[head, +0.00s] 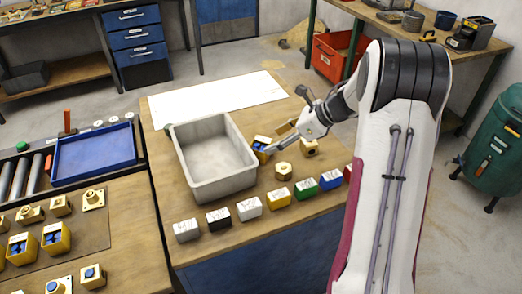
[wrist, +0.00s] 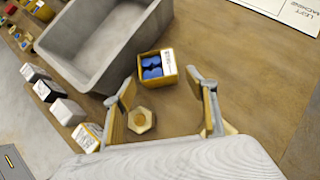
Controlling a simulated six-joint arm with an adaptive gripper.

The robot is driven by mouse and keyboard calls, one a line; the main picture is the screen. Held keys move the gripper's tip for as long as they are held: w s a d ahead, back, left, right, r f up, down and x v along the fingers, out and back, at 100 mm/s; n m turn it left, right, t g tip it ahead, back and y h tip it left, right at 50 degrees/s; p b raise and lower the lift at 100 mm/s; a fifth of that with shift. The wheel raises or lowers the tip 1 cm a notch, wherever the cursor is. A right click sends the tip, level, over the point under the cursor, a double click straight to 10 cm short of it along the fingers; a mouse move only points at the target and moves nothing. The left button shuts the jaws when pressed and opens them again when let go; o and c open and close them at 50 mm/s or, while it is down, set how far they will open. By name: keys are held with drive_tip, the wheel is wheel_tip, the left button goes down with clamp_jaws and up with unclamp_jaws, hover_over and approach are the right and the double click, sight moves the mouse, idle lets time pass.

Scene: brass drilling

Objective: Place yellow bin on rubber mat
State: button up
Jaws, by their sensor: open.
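A yellow bin (head: 262,143) holding blue parts stands on the middle table, right of a grey tub. It also shows in the wrist view (wrist: 166,80), upright, just beyond my fingertips. My gripper (head: 281,138) is open and empty beside this bin; in the wrist view its fingers (wrist: 160,88) are spread wide, with the bin ahead of the gap. Two more yellow bins with blue parts, a nearer one (head: 56,238) and a left one (head: 21,248), stand on the left bench. A darker flat patch (head: 96,232) there may be the rubber mat; I cannot tell its material.
The grey tub (head: 217,181) is close left of the bin. A brass hex nut (wrist: 141,119) lies near my left finger in the wrist view. Several coloured labelled blocks (head: 249,208) line the table's front. A white sheet (head: 220,98) lies behind; a blue tray (head: 95,153) is left.

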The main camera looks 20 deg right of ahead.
sight(261, 148)
drive_tip(key=shift+x, duration=1.3)
drive_tip(key=shift+a+f, duration=0.1)
drive_tip(key=shift+f, duration=0.05)
drive_tip(key=shift+x, duration=2.45)
drive_tip(key=shift+s, duration=0.15)
drive_tip(key=c, duration=1)
wheel_tip(261, 148, up, 18)
